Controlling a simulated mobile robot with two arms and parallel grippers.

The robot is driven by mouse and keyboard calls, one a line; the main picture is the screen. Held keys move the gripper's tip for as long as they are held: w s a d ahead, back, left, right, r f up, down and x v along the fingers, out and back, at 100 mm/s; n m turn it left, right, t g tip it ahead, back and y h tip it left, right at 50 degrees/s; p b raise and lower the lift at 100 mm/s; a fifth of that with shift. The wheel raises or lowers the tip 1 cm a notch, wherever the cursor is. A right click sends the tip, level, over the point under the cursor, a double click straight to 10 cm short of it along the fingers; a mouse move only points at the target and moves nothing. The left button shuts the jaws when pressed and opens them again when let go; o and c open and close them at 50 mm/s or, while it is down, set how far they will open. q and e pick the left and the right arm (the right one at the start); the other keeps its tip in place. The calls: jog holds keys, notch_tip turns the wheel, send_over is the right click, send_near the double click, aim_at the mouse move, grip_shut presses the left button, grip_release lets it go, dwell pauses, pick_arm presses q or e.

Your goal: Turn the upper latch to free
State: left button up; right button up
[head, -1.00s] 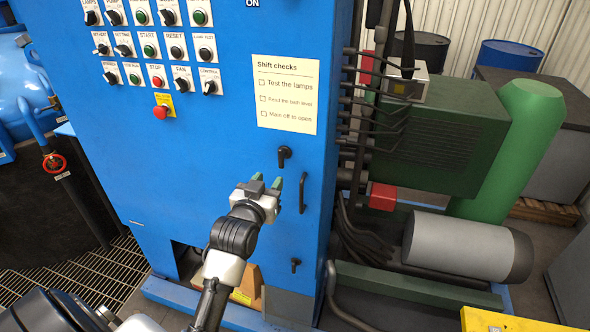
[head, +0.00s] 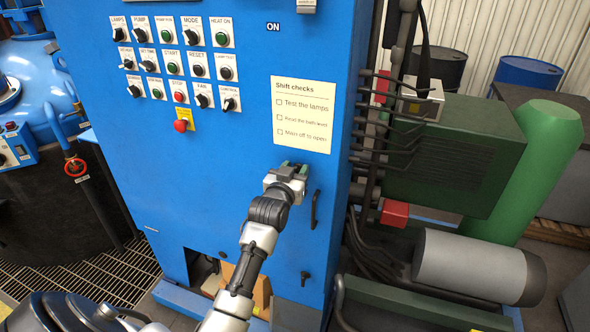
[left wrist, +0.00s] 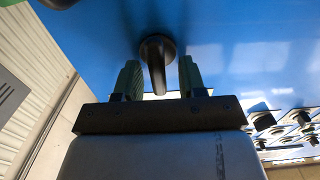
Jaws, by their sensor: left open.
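The upper latch (left wrist: 157,62) is a black handle on the blue cabinet door (head: 225,150). In the left wrist view it sits between the two green fingertips of my left gripper (left wrist: 158,82), with a gap on each side. In the head view my left gripper (head: 292,170) is at the cabinet face below the paper note and hides the upper latch. My left gripper is open. The lower latch (head: 305,277) is a small black handle near the bottom of the door. My right gripper is not in view.
A black door pull (head: 314,208) stands close to the right of my left gripper. The Shift checks note (head: 303,113) is just above. Switches and a red stop button (head: 181,125) are at upper left. Cables (head: 390,110) run along the cabinet's right side.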

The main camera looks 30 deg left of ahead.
pick_arm(q)
grip_shut()
jog(key=shift+d+m, duration=0.1)
jog(key=shift+m, duration=0.2)
jog(key=m+p, duration=0.1)
jog(key=m, duration=0.2)
jog(key=shift+d, duration=0.2)
jog(key=m, duration=0.4)
jog(key=f+m, duration=0.1)
jog(key=m, duration=0.4)
jog(key=d+m, duration=0.1)
jog(key=m, duration=0.4)
jog(key=shift+w+f+p, duration=0.15)
jog(key=shift+f+p, duration=0.05)
jog(key=shift+p, duration=0.15)
jog(key=shift+m, duration=0.4)
